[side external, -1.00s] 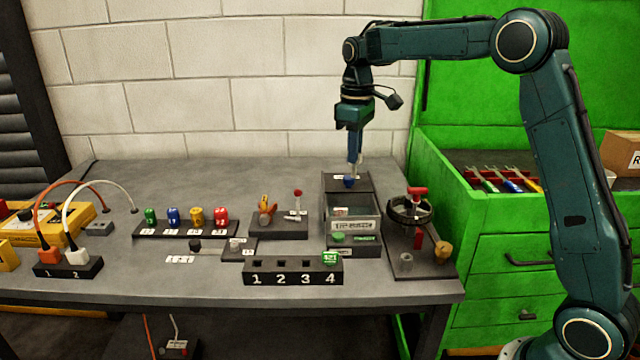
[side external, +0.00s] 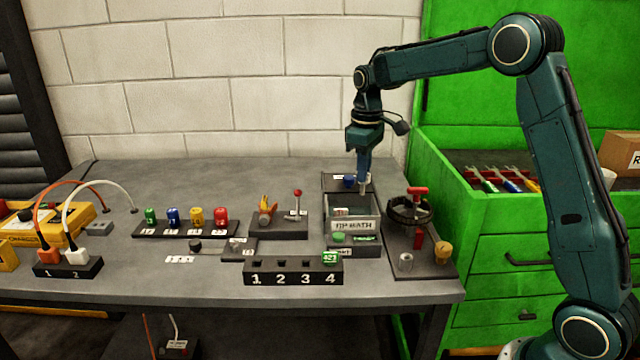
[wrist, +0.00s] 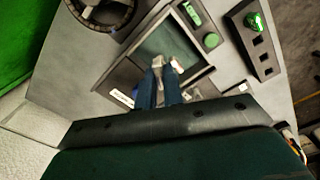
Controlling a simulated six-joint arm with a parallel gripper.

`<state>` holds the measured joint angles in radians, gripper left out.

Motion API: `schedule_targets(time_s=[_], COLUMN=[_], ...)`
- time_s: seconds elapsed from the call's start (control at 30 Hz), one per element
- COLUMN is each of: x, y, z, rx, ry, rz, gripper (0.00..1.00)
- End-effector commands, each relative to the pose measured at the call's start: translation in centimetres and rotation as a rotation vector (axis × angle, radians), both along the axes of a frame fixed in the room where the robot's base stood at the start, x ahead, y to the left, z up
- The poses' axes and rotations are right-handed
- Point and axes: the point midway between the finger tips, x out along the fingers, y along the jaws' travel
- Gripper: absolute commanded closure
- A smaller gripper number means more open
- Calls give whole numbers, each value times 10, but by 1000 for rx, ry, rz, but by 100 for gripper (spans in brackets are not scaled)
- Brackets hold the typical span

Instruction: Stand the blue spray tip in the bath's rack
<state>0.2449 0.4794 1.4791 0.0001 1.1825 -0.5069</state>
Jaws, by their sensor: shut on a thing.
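The bath (side external: 354,226) is a grey open box with a label on its front, near the right end of the table. My gripper (side external: 363,187) points down at its back edge, with its fingers close together on a small thing. The wrist view shows the gripper (wrist: 167,66) over the bath's opening (wrist: 190,45), with pale pieces at the fingertips; I cannot tell what is held. A small blue piece (side external: 349,181) stands behind the bath, just left of the fingertips and seemingly apart from them. I cannot tell whether it is the spray tip. The rack is not clear.
A handwheel fixture (side external: 410,211) with a red handle stands close to the bath's right. A green button (side external: 338,237) lies in front. A numbered block (side external: 293,272) holds a green piece at 4. Coloured caps (side external: 185,217) stand in a row at left.

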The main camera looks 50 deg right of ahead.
Motion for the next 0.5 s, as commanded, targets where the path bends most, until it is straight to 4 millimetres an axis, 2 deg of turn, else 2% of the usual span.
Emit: schedule_targets(time_s=[0.5], x=[-1], y=[0], z=[-32], rx=[0], ry=[3], rz=[0], gripper=[100])
